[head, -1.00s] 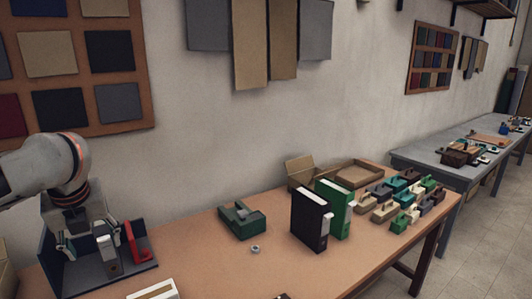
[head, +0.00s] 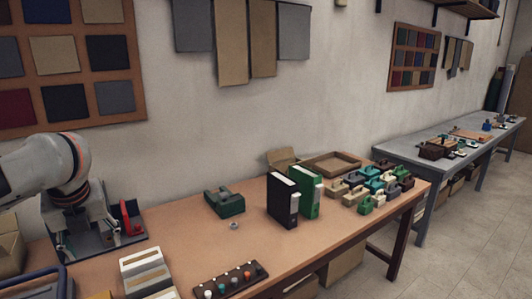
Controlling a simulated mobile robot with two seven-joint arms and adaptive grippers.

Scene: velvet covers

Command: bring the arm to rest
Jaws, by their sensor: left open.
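My left arm comes in from the left edge, and its gripper (head: 84,245) hangs low over the left end of the brown table (head: 185,235). It is open, with nothing visible held in it. It overlaps the dark blue-grey stand (head: 135,240) in the picture; I cannot tell whether they touch. A red upright piece (head: 131,217) stands in the stand to the gripper's right. Part of the stand is hidden behind the gripper. My right gripper is not in view.
A green holder (head: 225,202), a black binder (head: 281,198) and a green binder (head: 308,193) stand farther right, before several small handled blocks (head: 365,205). A white box (head: 146,270) and a dark peg rack (head: 230,280) are near the front. The middle table is fairly clear.

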